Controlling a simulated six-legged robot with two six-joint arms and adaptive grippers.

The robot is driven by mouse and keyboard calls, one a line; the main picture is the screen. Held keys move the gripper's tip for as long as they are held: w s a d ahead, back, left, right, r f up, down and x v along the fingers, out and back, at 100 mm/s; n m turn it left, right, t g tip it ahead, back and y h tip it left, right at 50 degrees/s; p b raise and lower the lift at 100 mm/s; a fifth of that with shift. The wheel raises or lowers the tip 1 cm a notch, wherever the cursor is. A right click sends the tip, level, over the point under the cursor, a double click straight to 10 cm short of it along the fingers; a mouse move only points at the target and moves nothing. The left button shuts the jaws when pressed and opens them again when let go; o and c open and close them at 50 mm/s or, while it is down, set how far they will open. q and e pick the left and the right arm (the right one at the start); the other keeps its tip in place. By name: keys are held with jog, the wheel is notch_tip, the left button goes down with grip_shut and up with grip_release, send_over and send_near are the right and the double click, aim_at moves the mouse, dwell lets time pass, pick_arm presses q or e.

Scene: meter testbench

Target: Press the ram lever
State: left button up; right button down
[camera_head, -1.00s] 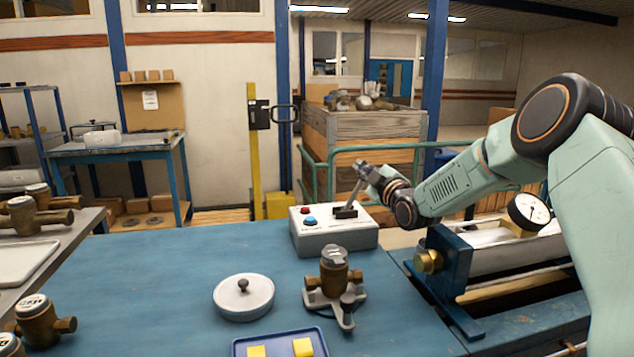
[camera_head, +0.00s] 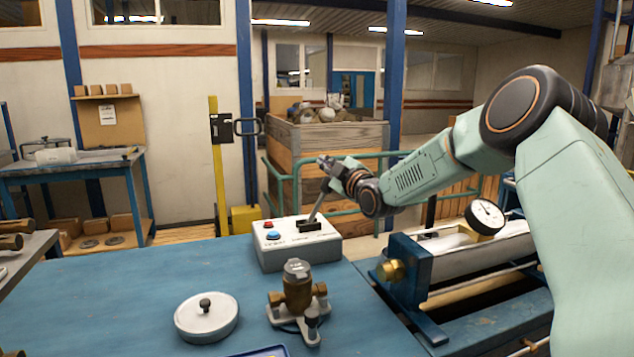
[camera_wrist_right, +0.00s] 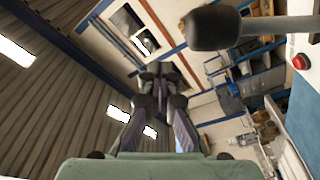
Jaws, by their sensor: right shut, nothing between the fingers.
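The control box (camera_head: 298,250) is light grey with a red button (camera_head: 268,223) and a blue button (camera_head: 273,236). The ram lever (camera_head: 316,210) rises from a black slot on the box's top and leans right in the head view. My right gripper (camera_head: 324,161) is shut and empty at the lever's upper end; its fingers partly hide the lever's tip. In the right wrist view the lever's black knob (camera_wrist_right: 214,28) shows at the upper right, beside the shut fingers (camera_wrist_right: 160,72) and apart from them in the picture. My left gripper is not in view.
A brass meter on a grey stand (camera_head: 298,290) and a round white lidded dish (camera_head: 206,318) stand on the blue table (camera_head: 120,300) before the box. A clamp bench with a pressure gauge (camera_head: 485,216) is at right. The table's left part is clear.

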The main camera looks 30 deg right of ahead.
jog(key=shift+a+r, duration=0.15)
jog(key=shift+r, duration=2.65)
jog(key=shift+a+r, duration=0.1)
jog(key=shift+a, duration=0.05)
jog(key=shift+f, duration=0.2)
